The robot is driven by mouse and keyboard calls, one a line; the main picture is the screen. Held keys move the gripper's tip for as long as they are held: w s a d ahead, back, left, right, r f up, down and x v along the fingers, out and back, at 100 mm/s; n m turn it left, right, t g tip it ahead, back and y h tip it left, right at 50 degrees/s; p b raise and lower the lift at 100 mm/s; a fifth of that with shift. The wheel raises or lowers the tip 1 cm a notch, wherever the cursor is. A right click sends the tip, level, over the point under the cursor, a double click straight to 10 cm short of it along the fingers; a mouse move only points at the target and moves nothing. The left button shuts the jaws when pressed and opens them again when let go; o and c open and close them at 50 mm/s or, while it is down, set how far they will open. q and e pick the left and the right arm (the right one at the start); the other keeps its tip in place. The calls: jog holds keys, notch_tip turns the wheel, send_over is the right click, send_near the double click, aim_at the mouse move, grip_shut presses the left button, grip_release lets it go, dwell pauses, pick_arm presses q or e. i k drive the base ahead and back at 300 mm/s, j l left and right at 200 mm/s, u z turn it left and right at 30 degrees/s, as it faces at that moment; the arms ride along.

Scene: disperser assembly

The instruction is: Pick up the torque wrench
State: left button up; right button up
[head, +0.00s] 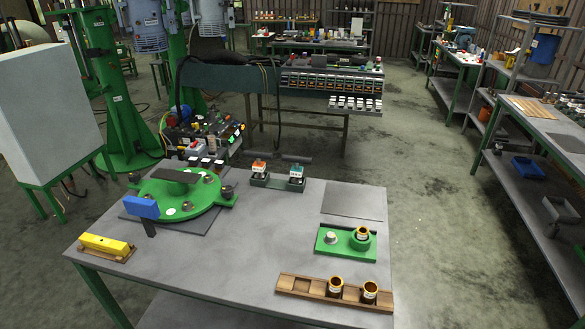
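I see no thing I can surely name as the torque wrench. A blue block with a dark stem (142,207) stands at the left of the workbench (230,240), in front of the green round flange (205,206). A yellow block (105,243) lies on a small wooden base at the bench's left corner. Neither of my grippers is in the head view.
A green plate (326,252) carries a silver knob and a cup. A wooden rack (302,285) holds two brown-topped cups at the front right. A grey mat (353,201) lies bare at the back right. The bench's middle is clear. Floor is open to its right.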

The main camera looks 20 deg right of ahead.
aim_at(297, 171)
jog(key=k+l+u, duration=0.1)
jog(key=l, duration=0.15)
jog(key=k+l+u, duration=0.25)
jog(key=l+u, duration=0.25)
jog(key=k+l+u, duration=0.2)
jog(key=u, duration=0.15)
jog(key=k+l+u, duration=0.15)
jog(key=u, duration=0.2)
jog(key=k+l+u, duration=0.15)
jog(key=u, duration=0.35)
jog(key=k+l+u, duration=0.2)
jog(key=u, duration=0.25)
jog(key=k+u, duration=0.2)
jog(key=u, duration=0.3)
jog(key=k+l+u, duration=0.15)
jog(key=u, duration=0.3)
jog(key=k+l+u, duration=0.1)
jog(key=k+u, duration=0.15)
jog(key=u, duration=0.2)
jog(key=k+u, duration=0.2)
jog(key=u, duration=0.25)
jog(key=k+l+u, duration=0.2)
jog(key=k, duration=0.3)
jog(key=k+u, duration=0.2)
jog(key=k, duration=0.25)
jog(key=k+l+z, duration=0.3)
jog(key=k+z, duration=0.2)
jog(key=k+l+z, duration=0.8)
jog(key=l+z, duration=0.15)
jog(key=l, duration=0.2)
